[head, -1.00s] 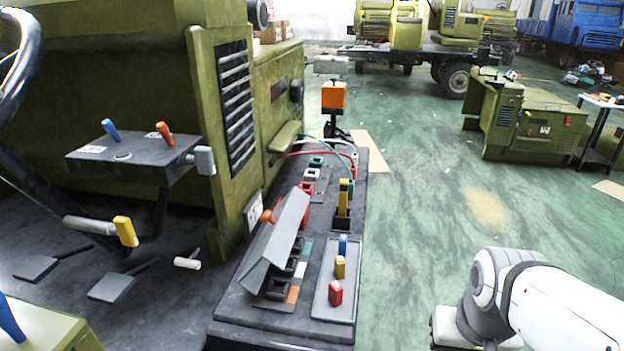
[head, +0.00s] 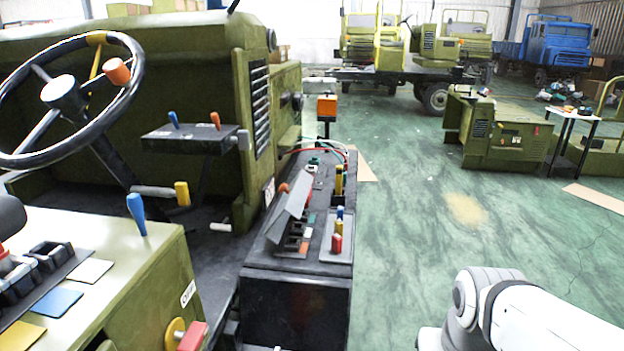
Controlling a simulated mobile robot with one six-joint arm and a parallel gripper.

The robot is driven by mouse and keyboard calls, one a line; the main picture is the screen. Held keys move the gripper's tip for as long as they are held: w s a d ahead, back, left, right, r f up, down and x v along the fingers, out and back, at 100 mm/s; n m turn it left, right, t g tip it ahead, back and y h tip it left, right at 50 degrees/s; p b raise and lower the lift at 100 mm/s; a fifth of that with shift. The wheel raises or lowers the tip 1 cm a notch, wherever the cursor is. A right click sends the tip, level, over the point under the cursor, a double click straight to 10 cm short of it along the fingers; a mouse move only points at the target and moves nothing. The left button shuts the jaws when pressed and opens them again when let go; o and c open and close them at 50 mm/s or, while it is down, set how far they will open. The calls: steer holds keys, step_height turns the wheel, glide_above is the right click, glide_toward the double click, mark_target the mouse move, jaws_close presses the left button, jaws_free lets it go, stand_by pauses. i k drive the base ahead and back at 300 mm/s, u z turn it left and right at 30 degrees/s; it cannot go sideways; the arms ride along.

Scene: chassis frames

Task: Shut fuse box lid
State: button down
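The fuse box lid (head: 288,211) is a grey folded plate with an orange knob (head: 283,187) at its upper left. It stands tilted open on the dark side console (head: 262,258). Under its right edge the fuse box (head: 294,243) shows dark slots and small coloured blocks. My white arm is at the lower right over the green floor, well apart from the lid. My gripper is outside the picture.
A grey panel (head: 338,243) with blue, yellow and red pegs lies right of the lid. A steering wheel (head: 137,80) and a lever shelf (head: 188,140) stand left. A green cabinet (head: 130,245) is in the left foreground. The floor (head: 410,220) right of the console is clear.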

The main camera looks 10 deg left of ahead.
mark_target(294, 199)
steer(key=u, duration=0.15)
steer(key=i, duration=1)
